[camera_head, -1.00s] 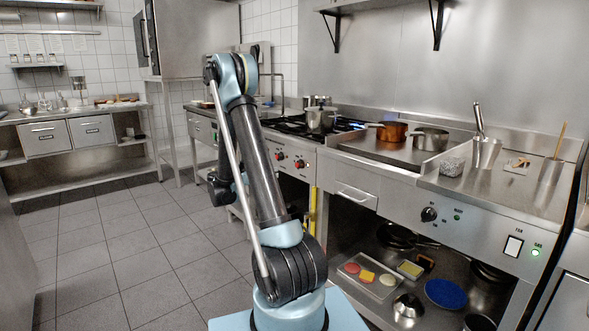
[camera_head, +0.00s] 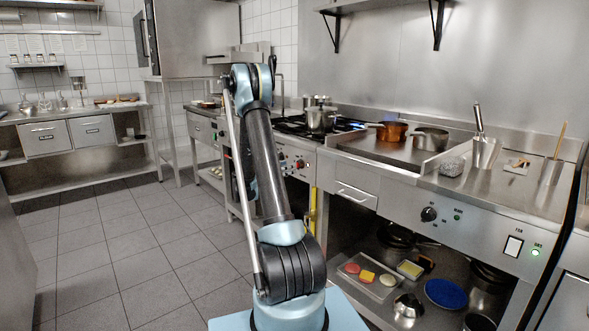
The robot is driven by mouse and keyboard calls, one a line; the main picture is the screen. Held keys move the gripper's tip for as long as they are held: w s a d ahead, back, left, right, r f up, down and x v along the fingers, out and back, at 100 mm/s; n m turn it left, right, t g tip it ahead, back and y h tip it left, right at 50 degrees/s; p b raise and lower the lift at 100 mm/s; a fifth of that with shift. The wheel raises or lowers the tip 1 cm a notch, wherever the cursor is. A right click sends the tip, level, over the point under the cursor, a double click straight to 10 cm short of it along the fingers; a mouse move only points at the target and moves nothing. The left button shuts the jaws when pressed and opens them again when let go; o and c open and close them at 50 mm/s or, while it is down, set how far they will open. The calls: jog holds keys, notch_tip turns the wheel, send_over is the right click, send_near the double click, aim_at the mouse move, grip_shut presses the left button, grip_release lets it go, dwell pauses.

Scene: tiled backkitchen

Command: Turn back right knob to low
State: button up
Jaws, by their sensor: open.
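The gas stove (camera_head: 307,135) stands right of my raised arm, against the back wall. Its front panel carries red knobs (camera_head: 299,164), partly hidden behind my arm. I cannot tell which is the back right knob, or read its setting. Blue flame (camera_head: 348,125) shows on the right side of the stove top. A steel pot (camera_head: 320,119) stands on the burners. My gripper is not clearly visible; the far part of my arm is hidden behind the upper link.
Right of the stove is a griddle counter with a copper pot (camera_head: 392,131), a steel pot (camera_head: 431,139) and a black knob (camera_head: 429,214). A drawer (camera_head: 357,195) and an open lower shelf with a blue plate (camera_head: 445,293) are below. Tiled floor (camera_head: 120,255) is clear at left.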

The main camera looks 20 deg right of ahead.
aim_at(299, 165)
jog(key=shift+x, duration=2.85)
jog(key=c, duration=1.1)
